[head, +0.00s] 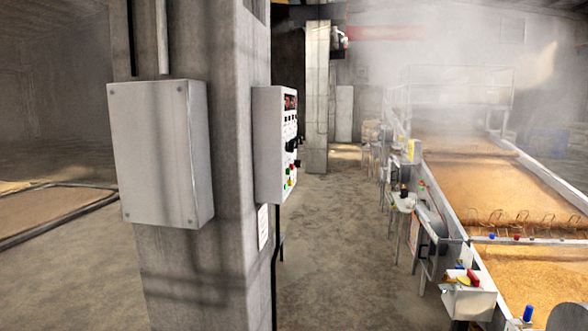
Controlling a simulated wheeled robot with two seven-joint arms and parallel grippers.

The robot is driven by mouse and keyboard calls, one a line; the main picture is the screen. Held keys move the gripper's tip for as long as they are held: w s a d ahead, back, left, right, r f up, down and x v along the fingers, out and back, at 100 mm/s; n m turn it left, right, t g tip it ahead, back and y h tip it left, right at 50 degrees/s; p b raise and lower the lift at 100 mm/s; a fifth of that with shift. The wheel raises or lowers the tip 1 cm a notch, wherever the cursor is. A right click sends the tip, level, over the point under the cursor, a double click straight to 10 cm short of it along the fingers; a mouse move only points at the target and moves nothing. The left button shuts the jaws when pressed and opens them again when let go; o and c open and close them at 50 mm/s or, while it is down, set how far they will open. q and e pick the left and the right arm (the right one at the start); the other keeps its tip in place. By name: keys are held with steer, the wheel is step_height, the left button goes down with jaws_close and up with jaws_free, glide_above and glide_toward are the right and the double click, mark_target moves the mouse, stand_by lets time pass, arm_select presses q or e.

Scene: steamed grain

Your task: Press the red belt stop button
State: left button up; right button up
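A white control panel (265,145) is mounted on the side of the concrete pillar (232,240). Its face is seen at a steep angle, with dark knobs, a red display area near the top and small green, yellow and red spots low down. On the right, a small grey box (468,298) at the side of the grain bed carries a red part (473,277) and yellow parts. A small red spot (516,237) also sits on the crossbar over the grain. I cannot tell which of these is the belt stop button. Neither gripper is in view.
A blank grey cabinet (160,152) hangs on the pillar's near face. The long grain bed (480,185) runs along the right under steam, with small stands (402,202) beside it. Bare concrete floor (335,260) lies open between pillar and bed. A low framed bed (50,210) lies at left.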

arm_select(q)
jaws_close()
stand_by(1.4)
